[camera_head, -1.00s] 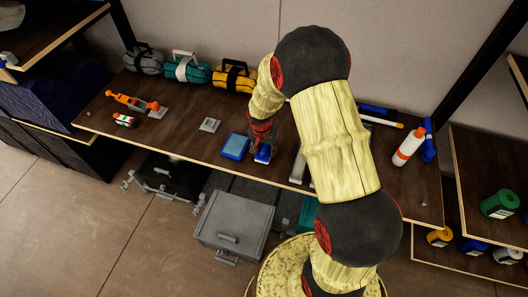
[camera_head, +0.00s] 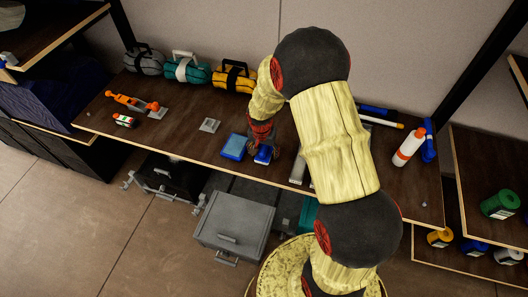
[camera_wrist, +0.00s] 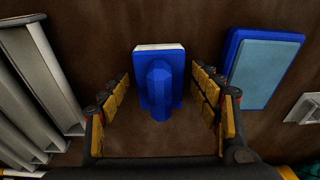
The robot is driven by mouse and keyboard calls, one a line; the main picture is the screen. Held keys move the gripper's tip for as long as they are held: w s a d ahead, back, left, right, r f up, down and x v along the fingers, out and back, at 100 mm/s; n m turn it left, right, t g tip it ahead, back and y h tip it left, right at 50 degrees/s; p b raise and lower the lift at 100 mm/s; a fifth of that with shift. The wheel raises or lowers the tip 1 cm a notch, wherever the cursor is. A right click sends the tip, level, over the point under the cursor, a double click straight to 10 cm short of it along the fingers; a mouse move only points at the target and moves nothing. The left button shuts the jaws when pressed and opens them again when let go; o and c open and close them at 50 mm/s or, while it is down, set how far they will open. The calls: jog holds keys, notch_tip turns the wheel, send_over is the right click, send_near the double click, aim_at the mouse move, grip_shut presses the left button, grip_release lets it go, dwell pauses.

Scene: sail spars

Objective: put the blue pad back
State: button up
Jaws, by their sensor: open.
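A blue block with a raised blue grip and a white edge (camera_wrist: 160,85) stands on the brown bench, between the fingers of my gripper (camera_wrist: 160,103) in the wrist view. My gripper is open, with a gap on both sides of the block. In the head view the block (camera_head: 264,155) is partly hidden by my gripper (camera_head: 262,148). A flat blue piece with a lighter blue top (camera_wrist: 264,68) lies just to the right in the wrist view; in the head view it is left of my gripper (camera_head: 232,146). I cannot tell which of the two is called the pad.
Grey rails (camera_wrist: 38,75) lie left of the gripper in the wrist view. A small grey plate (camera_head: 210,125) is on the bench. Bags (camera_head: 187,67) stand along the back, and a white bottle with an orange top (camera_head: 408,147) is at right.

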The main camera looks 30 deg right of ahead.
jog(key=r, duration=0.4)
jog(key=r+p, duration=0.1)
jog(key=r, duration=0.3)
jog(key=s+a+r+p, duration=0.1)
jog(key=r, duration=0.3)
jog(key=shift+s+a, duration=0.1)
notch_tip(320, 180, up, 10)
jog(key=r+n+t, duration=0.1)
jog(key=n, duration=0.1)
send_over(263, 152)
jog(key=s+a, duration=0.3)
jog(key=s+a+r+n+t, duration=0.1)
jog(key=s+a+r+n, duration=0.2)
jog(key=s+r, duration=0.4)
jog(key=s+a+r+n+t+y, duration=0.1)
jog(key=s+a+r+n+t, duration=0.1)
jog(key=s+r, duration=0.5)
jog(key=s+a+n, duration=0.1)
jog(key=s+n, duration=0.1)
jog(key=s, duration=0.3)
jog(key=shift+s+a+r, duration=0.2)
jog(key=shift+s+r, duration=0.15)
jog(key=shift+f, duration=0.1)
